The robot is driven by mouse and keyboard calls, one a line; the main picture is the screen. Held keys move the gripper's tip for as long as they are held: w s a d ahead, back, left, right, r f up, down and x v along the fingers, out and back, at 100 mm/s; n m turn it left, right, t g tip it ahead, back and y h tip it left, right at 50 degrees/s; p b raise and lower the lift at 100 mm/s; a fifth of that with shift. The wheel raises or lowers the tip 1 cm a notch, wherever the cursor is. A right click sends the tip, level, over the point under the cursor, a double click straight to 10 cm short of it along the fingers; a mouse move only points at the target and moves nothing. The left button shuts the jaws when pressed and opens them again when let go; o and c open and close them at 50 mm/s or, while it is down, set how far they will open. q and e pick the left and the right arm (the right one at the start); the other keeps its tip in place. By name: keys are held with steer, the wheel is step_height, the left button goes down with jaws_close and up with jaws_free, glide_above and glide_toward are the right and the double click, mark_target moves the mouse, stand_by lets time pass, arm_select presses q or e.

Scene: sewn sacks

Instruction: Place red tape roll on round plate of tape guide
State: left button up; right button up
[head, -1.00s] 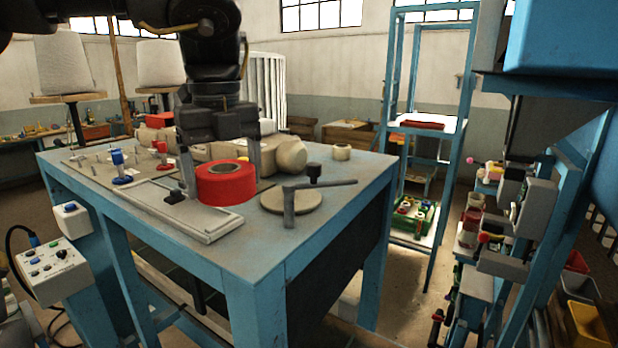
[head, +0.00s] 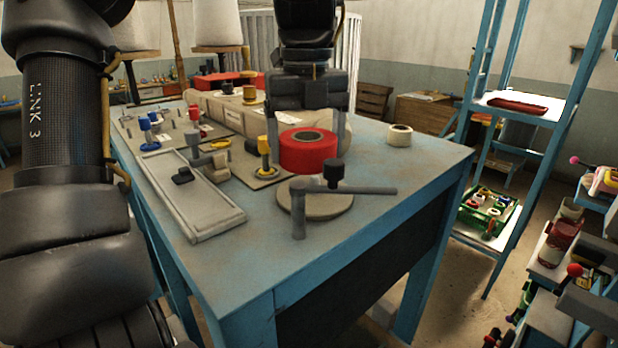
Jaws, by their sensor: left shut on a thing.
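The red tape roll (head: 308,158) is held flat between the fingers of my left gripper (head: 306,150), with its dark core facing up. My left gripper is shut on it and comes down from above. The round plate (head: 325,208) of the tape guide is a beige disc near the table's front right corner. The guide's grey post and horizontal bar (head: 365,191) cross over the plate, with a dark knob on the bar. The roll is just behind the plate in the picture; its height above the table is hard to tell. My right gripper is not in view.
A long grey tray (head: 190,195) lies left of the plate. Base plates with pegs and coloured knobs (head: 264,150) stand behind it. A small cream tape roll (head: 399,135) sits at the back right. The blue table's front is clear.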

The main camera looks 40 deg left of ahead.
arm_select(q)
steer(key=w+f, duration=0.2)
steer(key=w, duration=0.1)
steer(key=shift+a+f, duration=0.2)
steer(key=shift+f, duration=0.15)
steer(key=shift+w+f, duration=0.15)
steer(key=shift+w, duration=0.1)
steer(key=shift+s+d+f, duration=0.15)
steer(key=shift+s+f, duration=0.7)
steer(key=shift+f, duration=0.75)
steer(key=shift+w+f, duration=0.1)
steer(key=shift+w, duration=0.15)
steer(key=shift+w+a, duration=0.1)
steer(key=shift+a, duration=0.1)
steer(key=shift+d, duration=0.1)
steer(key=o, duration=0.9)
steer(key=shift+s+d, duration=0.15)
steer(key=shift+s, duration=0.15)
steer(key=shift+o, duration=0.7)
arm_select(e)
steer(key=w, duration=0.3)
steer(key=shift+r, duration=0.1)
arm_select(q)
steer(key=shift+w, duration=0.15)
